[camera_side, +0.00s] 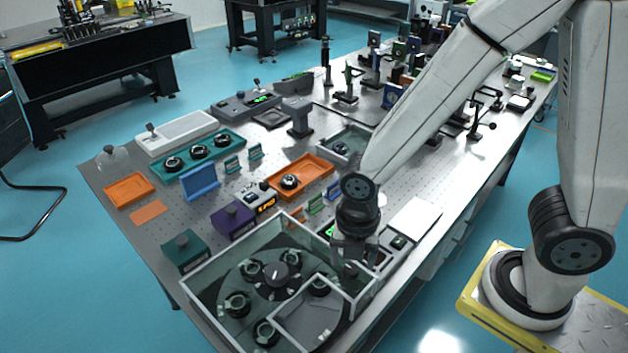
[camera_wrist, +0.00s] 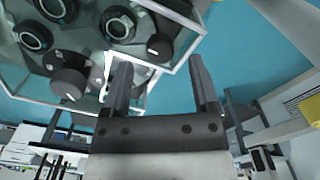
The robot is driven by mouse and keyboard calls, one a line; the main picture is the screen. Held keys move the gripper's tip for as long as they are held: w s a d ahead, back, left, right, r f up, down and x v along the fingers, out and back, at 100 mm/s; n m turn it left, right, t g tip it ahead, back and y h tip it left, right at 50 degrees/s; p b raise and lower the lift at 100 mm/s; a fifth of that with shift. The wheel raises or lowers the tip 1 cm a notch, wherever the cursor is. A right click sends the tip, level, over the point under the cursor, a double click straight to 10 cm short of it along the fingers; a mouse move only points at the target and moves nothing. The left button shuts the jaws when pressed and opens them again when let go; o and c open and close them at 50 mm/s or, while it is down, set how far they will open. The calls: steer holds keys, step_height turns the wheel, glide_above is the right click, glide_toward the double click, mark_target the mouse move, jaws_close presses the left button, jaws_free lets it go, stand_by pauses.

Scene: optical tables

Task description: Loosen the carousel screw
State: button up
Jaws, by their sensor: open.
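The dark round carousel (camera_side: 240,284) sits in a clear-walled enclosure (camera_side: 205,308) at the front of the table. It carries several ring-shaped optic mounts and a large dark central knob (camera_side: 276,273). In the wrist view, a large knob with a white mark (camera_wrist: 70,83) and a smaller dark knob with a white mark (camera_wrist: 159,46) show past my fingers. I cannot tell which is the carousel screw. My gripper (camera_side: 352,262) is open and empty by the enclosure's back right side.
The enclosure's walls and an inner partition (camera_side: 310,300) stand close to my gripper. Green and purple boxes (camera_side: 233,219) and an orange tray (camera_side: 318,174) lie behind it. A flat white panel (camera_side: 413,219) lies to the right.

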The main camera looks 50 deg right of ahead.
mark_target(351, 272)
steer(key=shift+f, duration=1.4)
jaws_close()
